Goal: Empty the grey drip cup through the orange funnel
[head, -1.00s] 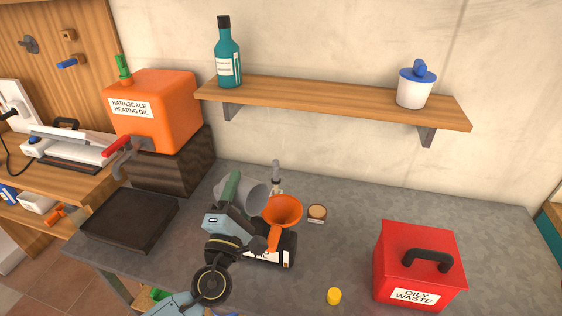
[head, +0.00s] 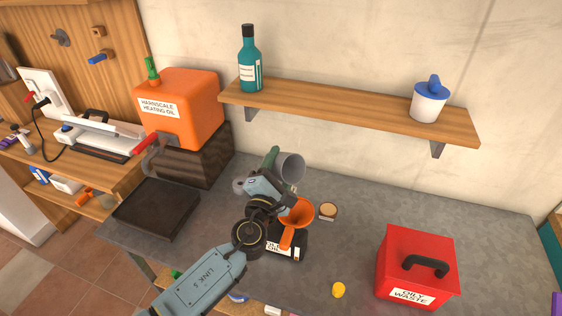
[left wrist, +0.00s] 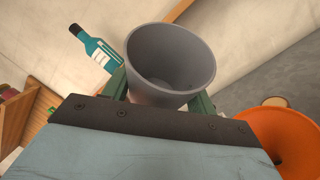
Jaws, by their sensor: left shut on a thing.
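My left gripper (head: 272,158) is shut on the grey drip cup (head: 291,168). The cup is tilted, its mouth towards the right in the head view. In the left wrist view the cup (left wrist: 170,58) sits between the green fingers, and its inside looks grey with a small dark speck; I cannot tell if liquid is in it. The orange funnel (head: 298,212) stands in a dark, labelled container (head: 284,248), partly hidden by my arm. The cup is above and behind the funnel, apart from it. The funnel (left wrist: 284,140) also shows at the lower right in the left wrist view. My right gripper is out of view.
A red oily waste bin (head: 417,268) stands at the right, a yellow cap (head: 339,290) left of it. A small round-topped item (head: 327,211) is beside the funnel. A shelf (head: 340,106) overhangs behind.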

